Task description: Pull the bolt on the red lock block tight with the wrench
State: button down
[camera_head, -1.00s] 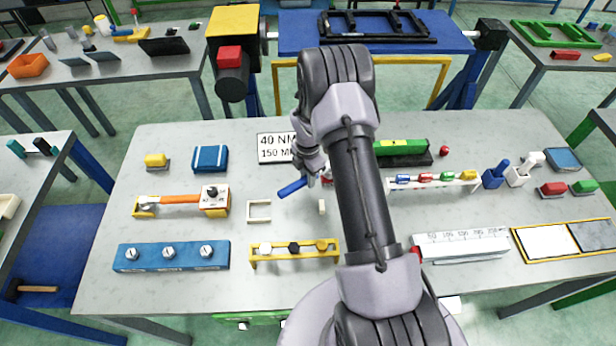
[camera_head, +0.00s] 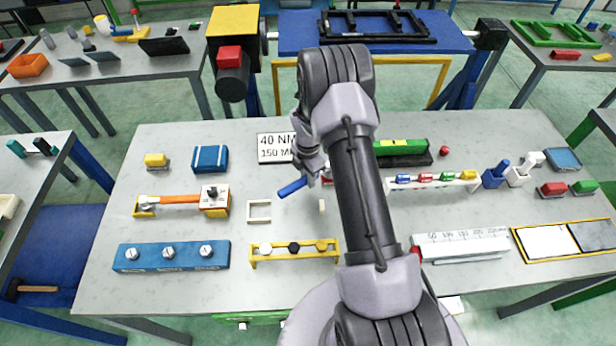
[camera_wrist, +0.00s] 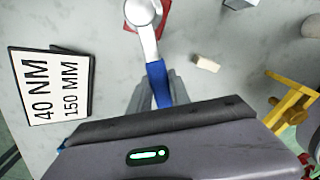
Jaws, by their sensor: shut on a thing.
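The wrench has a blue handle (camera_head: 292,187) that sticks out to the left of my gripper (camera_head: 314,176). In the wrist view my gripper (camera_wrist: 155,97) is shut on the blue handle. The wrench's silver shaft and round head (camera_wrist: 143,14) reach to the top of that picture. The red lock block (camera_wrist: 166,14) shows as a red patch under and beside the head. In the head view only a bit of red (camera_head: 327,181) shows beside my arm. The bolt is hidden, and I cannot tell whether the head is seated on it.
A sign (camera_head: 276,148) reading 40 NM, 150 MM stands behind the wrench. A pale frame (camera_head: 259,211) and a small beige block (camera_head: 322,206) lie in front. A yellow rack (camera_head: 295,252) with several bolts stands nearer. A white scale (camera_head: 460,245) lies at right.

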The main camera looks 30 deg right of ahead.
jog(key=shift+w, duration=0.1)
jog(key=shift+w+m+b, duration=0.65)
jog(key=shift+m, duration=0.25)
jog(key=shift+w, duration=0.1)
